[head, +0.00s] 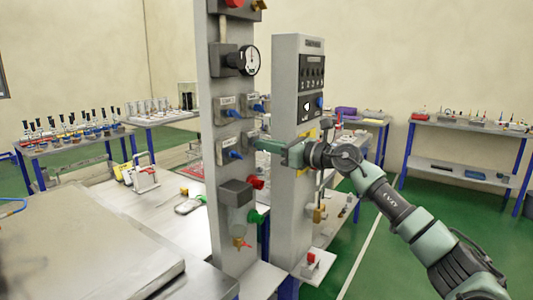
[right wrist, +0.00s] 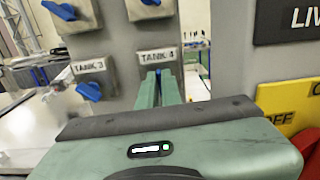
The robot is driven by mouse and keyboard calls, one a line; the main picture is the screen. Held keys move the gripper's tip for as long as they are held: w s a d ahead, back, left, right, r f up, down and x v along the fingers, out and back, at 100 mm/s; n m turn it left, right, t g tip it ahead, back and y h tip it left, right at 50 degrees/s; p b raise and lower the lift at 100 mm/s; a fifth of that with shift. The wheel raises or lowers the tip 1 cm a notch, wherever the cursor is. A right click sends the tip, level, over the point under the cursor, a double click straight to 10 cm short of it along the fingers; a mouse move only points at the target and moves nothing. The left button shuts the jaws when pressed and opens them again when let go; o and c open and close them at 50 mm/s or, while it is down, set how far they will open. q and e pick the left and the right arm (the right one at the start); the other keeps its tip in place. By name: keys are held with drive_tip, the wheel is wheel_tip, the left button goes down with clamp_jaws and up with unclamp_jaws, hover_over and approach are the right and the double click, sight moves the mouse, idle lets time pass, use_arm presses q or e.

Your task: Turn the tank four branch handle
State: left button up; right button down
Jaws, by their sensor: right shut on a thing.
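The tank four branch block, labelled TANK 4 (right wrist: 157,56), is on the grey upright panel (head: 207,60). My right gripper (head: 257,144) reaches in from the right, its fingertips at the lower right valve block. In the right wrist view its two green fingers (right wrist: 160,78) point at the block just below the label. They are shut on the tank four blue handle (right wrist: 158,73), of which only a thin blue sliver shows between them. The handle's angle is hidden. My left gripper is in neither view.
The tank three blue handle (right wrist: 88,91) is just left of the fingers, and other blue handles (right wrist: 60,10) sit above. A pressure gauge (head: 246,60) is higher on the panel. A second grey column (head: 288,60) stands close on the right. A red knob (head: 256,182) is below.

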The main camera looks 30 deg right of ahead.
drive_tip(key=shift+a+f+n+b, duration=0.1)
drive_tip(key=shift+n+b, duration=1.15)
drive_tip(key=shift+n, duration=0.9)
drive_tip(key=shift+a+f+n+b, duration=0.1)
drive_tip(key=shift+n+b, duration=1.1)
drive_tip(key=shift+n, duration=0.95)
drive_tip(key=shift+r, duration=0.1)
drive_tip(key=c, duration=1.6)
unclamp_jaws()
drive_tip(key=shift+s, duration=0.1)
drive_tip(key=shift+d, duration=0.1)
